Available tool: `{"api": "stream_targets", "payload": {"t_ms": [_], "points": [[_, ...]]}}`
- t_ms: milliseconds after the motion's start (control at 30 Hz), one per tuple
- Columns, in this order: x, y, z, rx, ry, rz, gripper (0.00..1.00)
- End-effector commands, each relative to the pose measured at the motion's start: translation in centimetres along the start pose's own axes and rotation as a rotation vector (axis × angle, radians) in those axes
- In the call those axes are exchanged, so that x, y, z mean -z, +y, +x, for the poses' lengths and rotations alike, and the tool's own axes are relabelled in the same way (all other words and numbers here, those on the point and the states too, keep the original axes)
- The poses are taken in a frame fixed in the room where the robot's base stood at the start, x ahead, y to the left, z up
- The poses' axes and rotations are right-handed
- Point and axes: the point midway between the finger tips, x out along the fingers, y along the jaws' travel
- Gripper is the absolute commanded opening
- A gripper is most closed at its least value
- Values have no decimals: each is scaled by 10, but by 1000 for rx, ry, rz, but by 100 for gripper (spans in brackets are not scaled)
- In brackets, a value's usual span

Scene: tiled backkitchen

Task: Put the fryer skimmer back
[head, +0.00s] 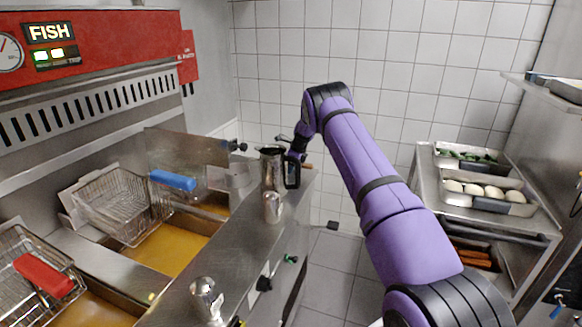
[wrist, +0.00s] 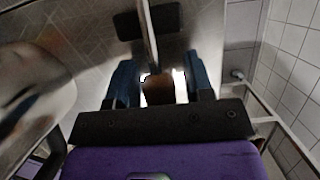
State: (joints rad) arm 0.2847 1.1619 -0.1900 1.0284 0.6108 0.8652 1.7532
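My gripper (wrist: 162,82) shows in the wrist view with its two dark blue fingers apart. Between them is the brown handle (wrist: 158,92) of what looks like the fryer skimmer, with a thin metal rod (wrist: 149,38) running up from it. Bright gaps show on both sides of the handle, so the fingers stand around it without visibly pressing on it. The skimmer's head cannot be made out.
A steel pitcher (head: 271,168) and two shakers (head: 272,207) (head: 206,299) stand along the steel counter (head: 238,247). Fryer baskets with blue (head: 172,181) and red (head: 43,275) handles are at left. A shelf rack (head: 428,185) with food trays stands at right; floor between is clear.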

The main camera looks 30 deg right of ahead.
Motion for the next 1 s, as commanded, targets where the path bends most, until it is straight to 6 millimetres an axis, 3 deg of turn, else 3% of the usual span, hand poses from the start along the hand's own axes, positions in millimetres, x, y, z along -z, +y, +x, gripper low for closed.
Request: {"api": "stream_targets", "payload": {"t_ms": [367, 1000], "points": [[-2, 0, -5, 1, 0, 0, 53], [-1, 0, -110, 1, 0, 0, 53]]}}
